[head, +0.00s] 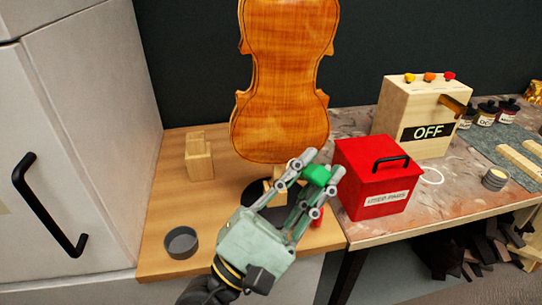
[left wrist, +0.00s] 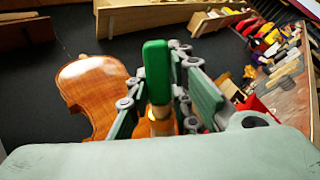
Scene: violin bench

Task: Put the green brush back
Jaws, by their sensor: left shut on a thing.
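The green brush (head: 318,175) is between the fingers of my left gripper (head: 320,165), in front of the violin's lower edge. The head view shows mostly its green end. In the left wrist view the green handle (left wrist: 157,72) points up, with a brass-coloured band (left wrist: 160,112) below it; its lower end is hidden. My left gripper is shut on the brush, above the right part of the wooden bench. A small red thing (head: 317,216) shows just beyond the gripper, partly hidden. My right gripper is not in view.
A violin body (head: 285,80) stands upright on a dark round base (head: 262,193). A wooden block (head: 199,158) and a dark round cup (head: 181,242) are on the left of the bench (head: 165,205). A red lidded box (head: 372,185) and an "OFF" switch box (head: 415,115) are at right.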

